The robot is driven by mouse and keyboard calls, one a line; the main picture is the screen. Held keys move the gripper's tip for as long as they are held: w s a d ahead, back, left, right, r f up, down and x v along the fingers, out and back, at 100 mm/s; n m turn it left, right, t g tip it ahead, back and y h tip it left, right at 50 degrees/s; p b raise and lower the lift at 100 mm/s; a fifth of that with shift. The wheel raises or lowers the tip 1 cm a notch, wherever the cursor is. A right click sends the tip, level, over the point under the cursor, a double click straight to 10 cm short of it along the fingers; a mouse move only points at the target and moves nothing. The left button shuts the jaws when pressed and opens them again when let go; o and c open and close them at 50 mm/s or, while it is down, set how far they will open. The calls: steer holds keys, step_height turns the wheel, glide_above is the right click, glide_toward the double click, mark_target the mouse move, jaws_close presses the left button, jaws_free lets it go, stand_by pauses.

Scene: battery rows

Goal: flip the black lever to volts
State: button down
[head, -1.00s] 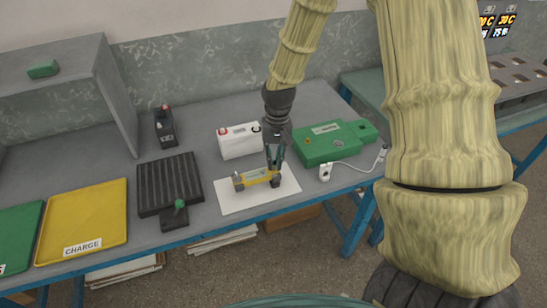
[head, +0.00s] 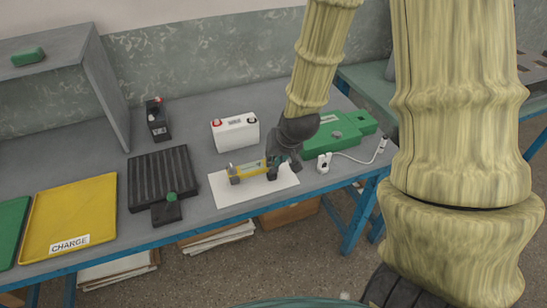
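A small yellow device (head: 250,171) with dark ends lies on a white sheet (head: 232,190) near the table's front edge. My gripper (head: 276,166) is low over the right end of this device. Its dark body hides part of that end, and I cannot tell whether the fingers touch or grip it. I cannot make out a volts marking. A black block with a green-topped knob (head: 169,204) sits at the front of a ribbed black plate (head: 160,170). A black unit with a red top (head: 157,118) stands behind. Which part is the black lever is unclear.
A white battery (head: 235,132) stands behind the sheet. A green case (head: 345,132) lies to the right, partly behind my arm, with a white plug and cable (head: 325,162) in front. A yellow CHARGE tray (head: 70,215) is at left.

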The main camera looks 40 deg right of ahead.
stand_by(0.5)
steer(key=c, duration=1.4)
jaws_free()
steer(key=shift+r, duration=4.95)
